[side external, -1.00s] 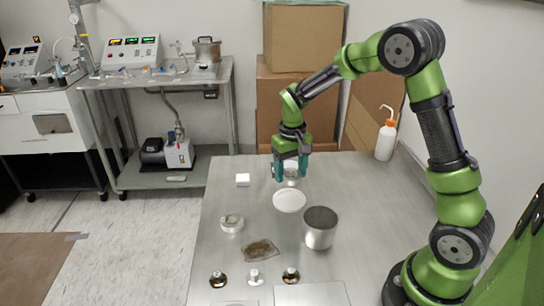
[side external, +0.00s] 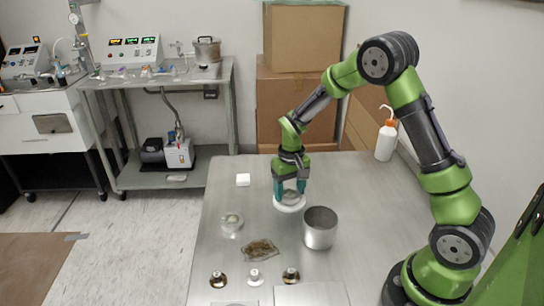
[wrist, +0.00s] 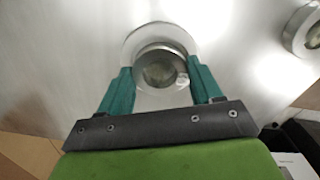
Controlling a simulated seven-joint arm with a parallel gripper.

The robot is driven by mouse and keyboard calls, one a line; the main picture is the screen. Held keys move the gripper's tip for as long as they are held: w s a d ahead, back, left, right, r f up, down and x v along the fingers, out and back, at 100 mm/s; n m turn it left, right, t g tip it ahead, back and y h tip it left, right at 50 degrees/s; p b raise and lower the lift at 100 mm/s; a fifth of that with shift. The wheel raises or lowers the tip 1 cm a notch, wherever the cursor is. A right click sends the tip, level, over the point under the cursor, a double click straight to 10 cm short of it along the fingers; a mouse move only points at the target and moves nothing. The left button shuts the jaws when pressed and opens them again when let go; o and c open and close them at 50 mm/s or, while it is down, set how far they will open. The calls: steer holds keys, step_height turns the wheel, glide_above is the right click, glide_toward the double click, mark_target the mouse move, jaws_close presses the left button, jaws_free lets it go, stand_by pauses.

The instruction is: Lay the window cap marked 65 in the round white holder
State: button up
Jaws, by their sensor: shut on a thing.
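My gripper (side external: 290,191) is shut on a round metal-rimmed window cap, which shows between the teal fingers in the wrist view (wrist: 160,70). A small pale spot shows on the cap's right side; no number is readable. The round white holder (side external: 289,208) lies on the table directly below my gripper. In the wrist view its pale rim (wrist: 135,40) shows around and behind the cap. The cap is over the holder; I cannot tell whether they touch. The fingers hide part of the cap in the side view.
An open metal cylinder (side external: 320,230) stands close to the right of the holder. A small round clear-looking piece (side external: 232,222) lies to the left and a brownish, crumpled-looking piece (side external: 260,250) in front. Several small knobs line the front. A white block (side external: 243,180) sits at back left.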

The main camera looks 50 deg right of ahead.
mark_target(289, 193)
steer(key=shift+f, duration=0.3)
steer(key=o, duration=1.2)
steer(key=shift+r, duration=0.1)
step_height(289, 193, up, 12)
steer(key=s+a+r+t+y, duration=0.1)
steer(key=s+a+r+t, duration=0.2)
steer(key=s, duration=0.6)
steer(key=s+a+r+t+y, duration=0.1)
steer(key=s+a+r+t, duration=0.3)
steer(key=s+a+r, duration=0.3)
steer(key=shift+s+a+r+n, duration=0.35)
steer(key=shift+s+r, duration=0.25)
steer(key=shift+s, duration=0.35)
